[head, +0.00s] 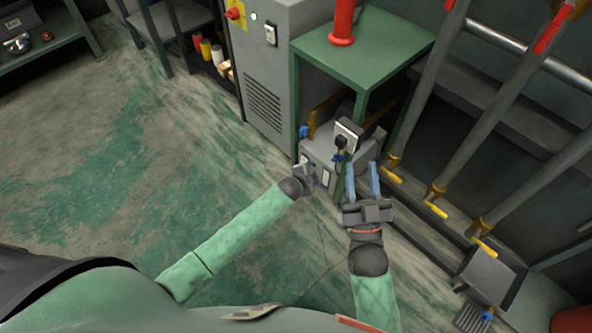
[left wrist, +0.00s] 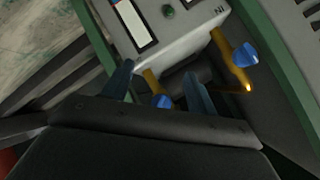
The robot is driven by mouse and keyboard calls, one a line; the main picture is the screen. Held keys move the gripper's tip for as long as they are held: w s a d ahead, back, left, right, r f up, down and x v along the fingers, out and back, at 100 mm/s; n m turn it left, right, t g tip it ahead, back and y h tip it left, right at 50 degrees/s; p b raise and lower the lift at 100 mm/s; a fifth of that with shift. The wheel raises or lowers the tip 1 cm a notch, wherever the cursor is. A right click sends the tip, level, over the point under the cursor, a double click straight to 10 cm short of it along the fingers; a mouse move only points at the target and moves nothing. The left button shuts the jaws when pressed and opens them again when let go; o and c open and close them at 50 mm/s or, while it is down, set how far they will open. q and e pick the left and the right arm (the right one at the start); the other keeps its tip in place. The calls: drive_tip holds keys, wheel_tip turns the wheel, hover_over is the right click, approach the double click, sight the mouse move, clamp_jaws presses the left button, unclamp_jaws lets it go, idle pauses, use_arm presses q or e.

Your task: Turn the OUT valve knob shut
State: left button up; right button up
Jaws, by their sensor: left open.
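The grey machine (head: 318,150) stands under the green table and has blue valve knobs. One blue knob (head: 304,131) is on its left side and another (head: 337,158) is on its right. In the left wrist view, one blue knob (left wrist: 161,101) on a yellow fitting lies between the spread fingers of my left gripper (left wrist: 160,90). A second blue knob (left wrist: 243,52) is beside the IN marking, outside the fingers. No OUT marking is legible. My left gripper (head: 311,174) is at the machine's front. My right gripper (head: 362,182) is open, empty and close by on the right.
The green table (head: 365,48) with a red cylinder (head: 343,22) stands over the machine, and its legs flank it. A grey cabinet (head: 268,75) is at the left. Pipes with yellow handles (head: 436,208) rise at the right. The floor at left is clear.

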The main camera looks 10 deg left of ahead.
use_arm(q)
drive_tip(key=s+a+r+n+g+y+p, duration=0.1)
drive_tip(key=s+r+n+g+p, duration=0.1)
drive_tip(key=s+r, duration=0.5)
drive_tip(key=s+a+r+n+g+y+p, duration=0.1)
drive_tip(key=s+r+n, duration=0.5)
drive_tip(key=r, duration=0.9)
drive_tip(key=shift+s+a+n+g+y+p, duration=0.45)
drive_tip(key=shift+s+g+p, duration=0.4)
drive_tip(key=shift+p, duration=0.75)
drive_tip(key=shift+w+r, duration=0.1)
drive_tip(key=shift+w, duration=0.05)
